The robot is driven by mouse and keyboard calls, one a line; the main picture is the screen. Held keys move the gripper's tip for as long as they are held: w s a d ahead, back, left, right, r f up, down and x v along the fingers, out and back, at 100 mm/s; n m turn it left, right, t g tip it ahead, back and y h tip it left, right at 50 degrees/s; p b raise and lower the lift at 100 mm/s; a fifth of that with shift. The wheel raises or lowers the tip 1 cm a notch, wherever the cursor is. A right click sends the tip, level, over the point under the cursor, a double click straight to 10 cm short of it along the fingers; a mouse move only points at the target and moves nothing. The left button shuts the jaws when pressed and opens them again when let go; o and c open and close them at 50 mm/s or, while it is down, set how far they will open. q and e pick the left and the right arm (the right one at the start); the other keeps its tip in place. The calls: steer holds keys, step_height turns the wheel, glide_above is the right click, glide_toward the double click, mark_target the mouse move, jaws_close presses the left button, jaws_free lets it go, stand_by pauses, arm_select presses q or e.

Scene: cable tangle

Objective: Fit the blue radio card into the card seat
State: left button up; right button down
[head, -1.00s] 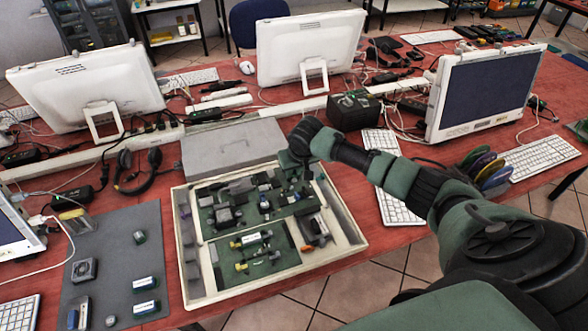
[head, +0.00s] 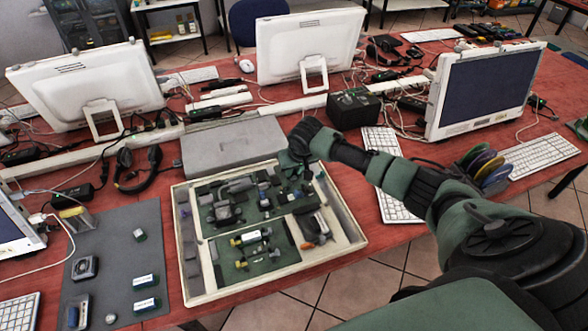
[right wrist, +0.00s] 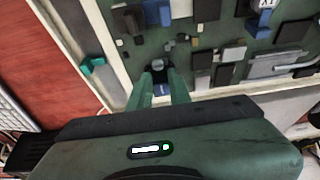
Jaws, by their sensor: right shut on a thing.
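My right gripper (head: 299,158) is over the back right part of the green board (head: 284,262) in the pale tray. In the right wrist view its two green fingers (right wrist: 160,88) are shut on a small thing. A narrow bit of blue shows between them, which fits the blue radio card (right wrist: 157,89); most of it is hidden. A small dark grey part shows just beyond the fingertips, low over the board. I cannot tell which part of the board is the card seat, or whether the card touches it. My left gripper is not in view.
The pale tray's raised rim (head: 346,247) surrounds the board, which carries several dark, grey and blue parts. A grey box (head: 232,147) lies behind the tray. A dark mat (head: 110,250) with several loose parts is at left. Monitors and keyboards stand around; red table shows between them.

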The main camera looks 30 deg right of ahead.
steer(key=shift+s+a+f, duration=0.1)
steer(key=shift+s+f, duration=0.2)
steer(key=shift+f, duration=0.15)
steer(key=c, duration=1.2)
jaws_free()
steer(key=shift+s, duration=0.1)
steer(key=shift+c, duration=0.2)
steer(key=shift+f, duration=0.1)
steer(key=shift+a, duration=0.1)
steer(key=shift+r, duration=0.3)
steer(key=v, duration=0.8)
steer(key=shift+w+d, duration=0.3)
steer(key=shift+d, duration=0.1)
steer(key=shift+r, duration=0.15)
